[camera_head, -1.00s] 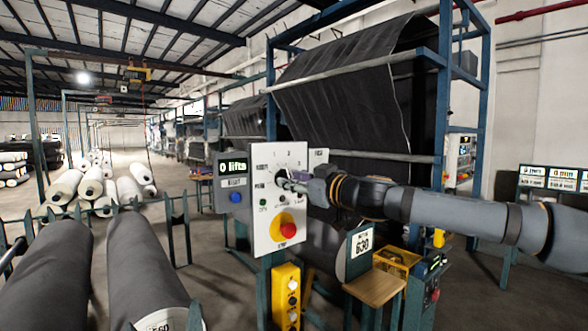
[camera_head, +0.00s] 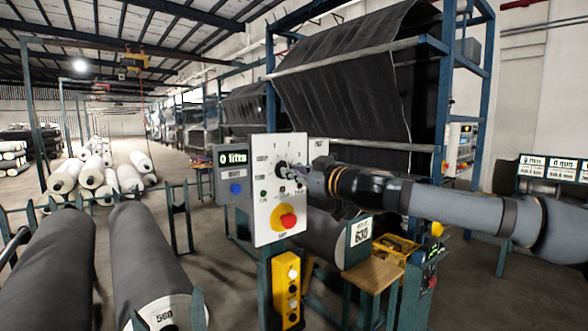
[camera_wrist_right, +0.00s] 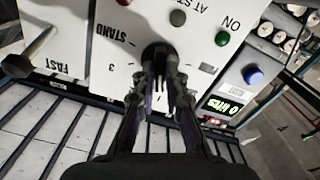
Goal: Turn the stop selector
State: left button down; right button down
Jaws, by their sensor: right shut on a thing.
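The stop selector is a black rotary knob (camera_wrist_right: 158,57) on a white control panel (camera_head: 262,199) mounted on a post. In the right wrist view its dial has printed marks such as "STAND" and "3". My right gripper (camera_head: 292,173) reaches in from the right. In the right wrist view its two fingers (camera_wrist_right: 160,88) are closed around the knob, hiding part of it. A red stop button on yellow (camera_head: 288,221) sits lower on the panel. A display beside the panel (camera_head: 232,157) reads "0 lifts". My left gripper is not in view.
A blue button (camera_head: 236,188) sits under the display. A yellow button box (camera_head: 286,290) hangs on the post below. Large grey rolls (camera_head: 150,250) lie at the left. A blue frame (camera_head: 447,110) with dark fabric stands behind. A wooden stool (camera_head: 373,276) is at the lower right.

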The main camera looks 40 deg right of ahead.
jog(key=c, duration=1.4)
grip_release()
notch_tip(320, 180, up, 10)
jog(key=shift+a, duration=0.1)
